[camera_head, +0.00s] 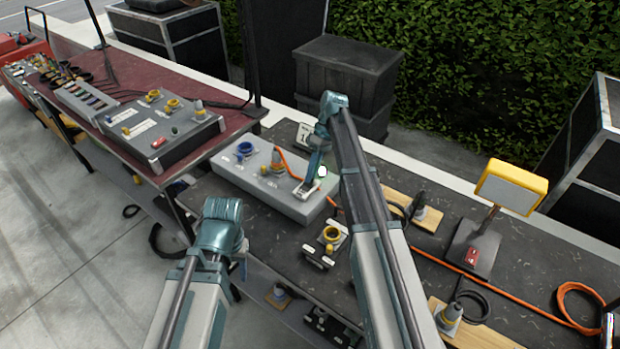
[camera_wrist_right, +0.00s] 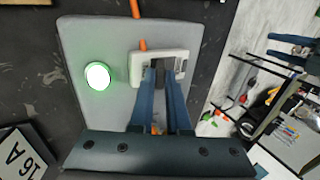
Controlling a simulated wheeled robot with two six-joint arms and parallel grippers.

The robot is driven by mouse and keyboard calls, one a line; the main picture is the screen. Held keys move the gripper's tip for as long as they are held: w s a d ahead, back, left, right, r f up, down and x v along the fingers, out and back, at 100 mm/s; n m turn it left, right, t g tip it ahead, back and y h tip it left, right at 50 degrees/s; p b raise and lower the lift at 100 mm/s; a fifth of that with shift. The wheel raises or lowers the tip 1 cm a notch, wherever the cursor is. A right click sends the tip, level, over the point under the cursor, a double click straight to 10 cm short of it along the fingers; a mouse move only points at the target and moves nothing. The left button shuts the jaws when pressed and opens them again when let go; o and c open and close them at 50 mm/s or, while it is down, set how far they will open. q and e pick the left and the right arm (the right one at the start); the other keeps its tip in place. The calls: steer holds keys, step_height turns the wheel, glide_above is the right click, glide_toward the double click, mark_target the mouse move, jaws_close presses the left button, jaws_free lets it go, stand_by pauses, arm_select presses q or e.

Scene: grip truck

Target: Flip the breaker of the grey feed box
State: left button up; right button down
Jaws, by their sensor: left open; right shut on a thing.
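The grey feed box (camera_head: 240,180) lies on the dark table in the middle of the head view; its grey top (camera_wrist_right: 85,40) fills much of the right wrist view. My right gripper (camera_head: 310,187) reaches down to the box's right end. In the wrist view its fingers (camera_wrist_right: 166,80) are shut on the dark breaker lever (camera_wrist_right: 159,76) inside a white frame (camera_wrist_right: 140,62). A round lamp (camera_wrist_right: 97,75) beside the breaker glows green. My left gripper (camera_head: 240,256) is open, apart from the box, near the table's front edge; its fingertips are hard to make out.
A card reading 16 A (camera_wrist_right: 18,155) stands behind the box. An orange cable (camera_head: 540,312) runs along the table. A yellow-framed work lamp (camera_head: 511,187) stands at the right. A second grey box (camera_head: 165,125) is on the red-topped table at the left.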

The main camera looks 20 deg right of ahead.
steer(key=c, duration=0.9)
jaws_free()
